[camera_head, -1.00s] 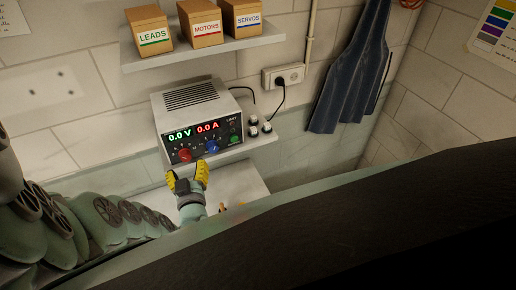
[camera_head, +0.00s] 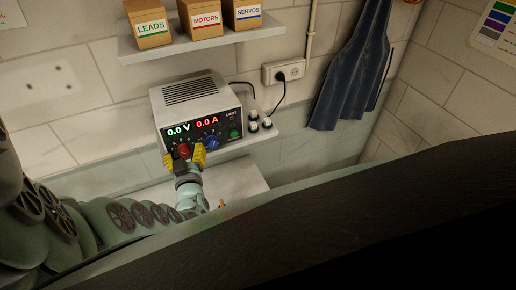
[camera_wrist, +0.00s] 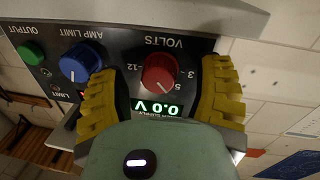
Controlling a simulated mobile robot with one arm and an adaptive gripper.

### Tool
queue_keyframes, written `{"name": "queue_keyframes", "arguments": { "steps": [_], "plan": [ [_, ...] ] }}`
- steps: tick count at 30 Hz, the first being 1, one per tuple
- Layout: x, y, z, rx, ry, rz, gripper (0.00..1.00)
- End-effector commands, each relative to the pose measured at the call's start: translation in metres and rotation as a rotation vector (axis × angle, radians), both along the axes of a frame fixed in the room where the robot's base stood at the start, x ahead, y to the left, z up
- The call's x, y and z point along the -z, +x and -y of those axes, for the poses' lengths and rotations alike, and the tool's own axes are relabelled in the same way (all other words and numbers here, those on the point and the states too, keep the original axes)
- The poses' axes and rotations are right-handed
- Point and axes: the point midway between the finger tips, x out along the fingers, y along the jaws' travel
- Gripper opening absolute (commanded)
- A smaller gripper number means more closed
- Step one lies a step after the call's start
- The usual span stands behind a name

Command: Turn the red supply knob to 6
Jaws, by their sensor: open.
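My gripper (camera_wrist: 162,88) is open, with one yellow finger on each side of the knob and a visible gap at each side. In the head view my gripper (camera_head: 185,157) is at the panel's lower edge, and the red knob (camera_head: 183,150) shows between the fingers. The power supply (camera_head: 196,112) reads 0.0 V and 0.0 A.
A blue AMP LIMIT knob (camera_wrist: 80,63) sits close beside one finger. A green OUTPUT button (camera_wrist: 31,53) is beyond it. A shelf (camera_head: 200,48) with labelled boxes hangs above, and a dark apron (camera_head: 350,70) hangs right.

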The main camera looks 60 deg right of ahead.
Motion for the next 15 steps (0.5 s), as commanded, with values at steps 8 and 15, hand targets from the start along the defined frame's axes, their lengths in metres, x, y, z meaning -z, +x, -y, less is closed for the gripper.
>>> {"name": "queue_keyframes", "arguments": {
  "steps": [8,15],
  "plan": [
    [-0.0002,-0.0006,0.0006,0.002,0.000,0.000,0.43],
    [-0.0003,-0.0002,0.0002,0.001,-0.001,0.001,0.18]
  ]
}}
